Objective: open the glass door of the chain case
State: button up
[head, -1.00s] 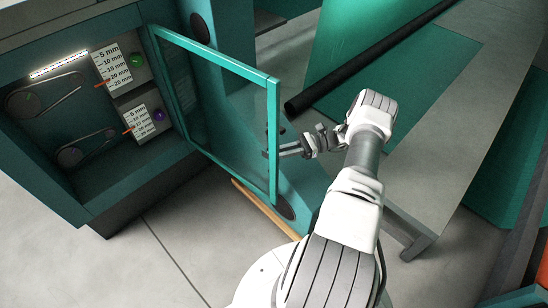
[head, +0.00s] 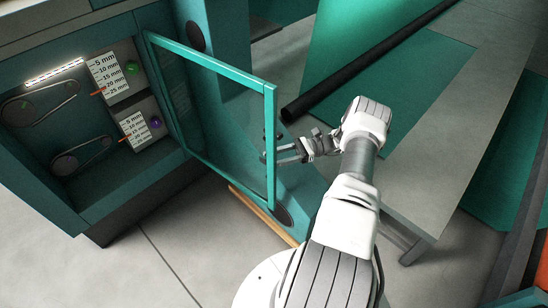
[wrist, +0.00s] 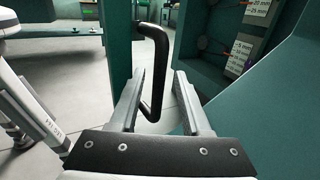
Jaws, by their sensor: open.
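The chain case (head: 110,185) is a teal cabinet at the left of the head view. Its glass door (head: 225,115), in a teal frame, stands swung well out from the case, hinged on the case's right side. A black bar handle (wrist: 162,60) shows in the wrist view, standing upright between the fingers. My gripper (head: 268,152) is at the free edge of the door in the head view. In the wrist view my gripper (wrist: 160,88) is open, with a finger on each side of the handle. I cannot tell whether either finger touches it.
Inside the case are belts on pulleys, a lamp (head: 54,72) and scale plates (head: 105,75). A dark roller (head: 370,60) and a grey bench (head: 430,170) lie to the right of the door. A wooden strip (head: 262,215) lies on the floor below the door.

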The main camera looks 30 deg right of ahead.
jog(key=v, duration=0.7)
jog(key=shift+d, duration=0.25)
dwell(0.6)
